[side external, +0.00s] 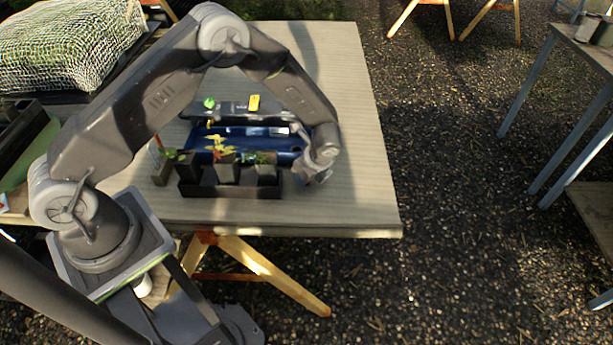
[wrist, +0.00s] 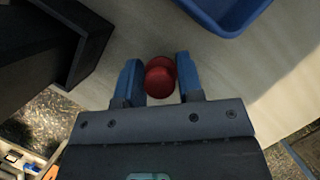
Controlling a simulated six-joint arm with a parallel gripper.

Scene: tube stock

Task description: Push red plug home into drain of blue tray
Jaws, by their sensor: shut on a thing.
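In the wrist view the red plug (wrist: 160,78) sits between the two blue fingers of my gripper (wrist: 158,82), which is shut on it. The plug is over the pale table, apart from the blue tray. The blue tray (wrist: 221,15) shows only as a corner at the top right of the wrist view. In the side view the blue tray (side external: 205,143) lies on the table behind the plant pots, and my gripper (side external: 318,178) is just off its right front corner. The plug cannot be made out in the side view.
A dark crate (side external: 200,189) with several potted plants stands in front of the tray; its dark corner also fills the wrist view's upper left. A dark box with a yellow item (side external: 254,102) is behind the tray. The table's right side (side external: 362,150) is clear.

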